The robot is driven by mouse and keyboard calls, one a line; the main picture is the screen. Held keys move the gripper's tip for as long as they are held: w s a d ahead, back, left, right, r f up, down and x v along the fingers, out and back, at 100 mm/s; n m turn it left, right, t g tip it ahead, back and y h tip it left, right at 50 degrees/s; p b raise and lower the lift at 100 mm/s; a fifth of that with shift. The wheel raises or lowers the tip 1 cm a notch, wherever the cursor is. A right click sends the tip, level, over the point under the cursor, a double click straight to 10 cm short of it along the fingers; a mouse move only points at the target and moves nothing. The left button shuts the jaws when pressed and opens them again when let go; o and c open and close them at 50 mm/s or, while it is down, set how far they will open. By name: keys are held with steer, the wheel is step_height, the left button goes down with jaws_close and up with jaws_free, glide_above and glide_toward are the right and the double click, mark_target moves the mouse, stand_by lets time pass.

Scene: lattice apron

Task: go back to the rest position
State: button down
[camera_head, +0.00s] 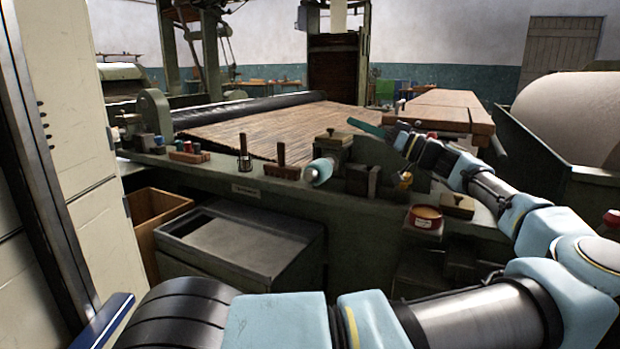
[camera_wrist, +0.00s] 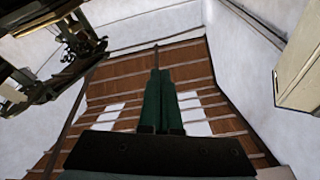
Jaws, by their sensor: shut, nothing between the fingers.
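My gripper (camera_head: 366,127) shows in the camera_head view at the end of my arm, which reaches in from the right above the green machine bench (camera_head: 230,181). Its green fingers point left, over the right edge of the brown slatted apron (camera_head: 262,130). In the wrist view the two green fingers (camera_wrist: 158,88) lie together with nothing between them. Behind them are a brown slatted ceiling and pale walls, so the wrist camera faces upward.
Small items line the bench: a dark brush (camera_head: 281,160), a light-blue roller (camera_head: 318,171) and a round tin (camera_head: 425,217). A grey bin (camera_head: 240,238) stands below. Long wooden boards (camera_head: 440,108) lie behind my arm. A large pale roll (camera_head: 572,118) is at right, a cream cabinet (camera_head: 75,130) at left.

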steer(key=w+a+f+g+h, duration=0.1)
steer(key=a+f+g, duration=0.25)
steer(key=a, duration=0.45)
steer(key=w+a+f+g+h, duration=0.1)
steer(key=a+f+g, duration=0.1)
steer(key=a+f, duration=0.35)
steer(key=s+a+f+m+g+h, duration=0.3)
steer(key=s+a+f+g+h, duration=0.45)
steer(key=a+f, duration=0.85)
steer(key=s+d+r+m+t+h, duration=0.25)
steer(key=s+d+h, duration=0.25)
steer(key=s, duration=0.3)
steer(key=s+d+r+m+t+h, duration=0.2)
steer(key=s+d+m+t+h, duration=0.15)
steer(key=s+d, duration=0.35)
step_height(320, 180, down, 10)
steer(key=s+a+f+g+b, duration=0.1)
steer(key=s+g+b, duration=0.1)
steer(key=b, duration=0.8)
step_height(320, 180, up, 30)
steer(key=p, duration=2.9)
steer(key=shift+s+h, duration=0.15)
steer(key=shift+h, duration=0.15)
steer(key=shift+r, duration=0.1)
